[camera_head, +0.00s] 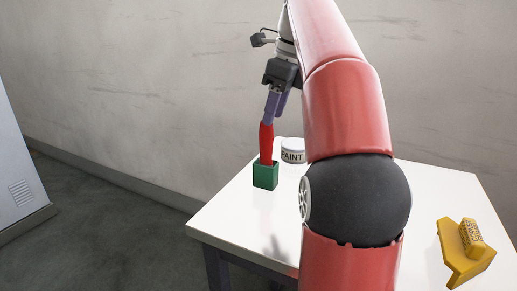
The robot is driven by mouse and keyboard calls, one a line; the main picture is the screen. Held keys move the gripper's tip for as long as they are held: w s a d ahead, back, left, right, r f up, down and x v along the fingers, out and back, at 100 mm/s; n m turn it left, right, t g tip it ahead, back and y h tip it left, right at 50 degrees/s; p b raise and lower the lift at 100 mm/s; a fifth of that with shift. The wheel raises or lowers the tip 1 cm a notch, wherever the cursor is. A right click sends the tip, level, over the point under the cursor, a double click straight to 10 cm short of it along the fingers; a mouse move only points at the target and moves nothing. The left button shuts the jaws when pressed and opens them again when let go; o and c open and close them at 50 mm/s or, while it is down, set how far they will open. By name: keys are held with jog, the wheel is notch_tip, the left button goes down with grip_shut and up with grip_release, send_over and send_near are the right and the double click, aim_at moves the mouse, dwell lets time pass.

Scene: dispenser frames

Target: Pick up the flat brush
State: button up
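A red handle (266,144), which looks like the flat brush's, stands nearly upright in a small green square holder (265,177) on the white table. Its lower end is hidden inside the holder. My gripper (271,117) is directly above, pointing down, with its purple fingers at the top of the red handle. From this angle I cannot tell whether the fingers are closed on the handle or only around or above it.
A white paint can (292,151) stands just behind and right of the holder. A yellow angled stand (456,258) with a yellow block (471,236) is at the table's right. My red arm covers the middle of the white table (235,220). A pale cabinet (18,170) stands at left.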

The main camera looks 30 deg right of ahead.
aim_at(259, 153)
jog(key=shift+w+f, duration=0.25)
jog(key=shift+w, duration=0.3)
jog(key=b+x, duration=0.2)
jog(key=x, duration=0.5)
jog(key=shift+w+b, duration=0.2)
jog(key=shift+b, duration=0.15)
grip_shut()
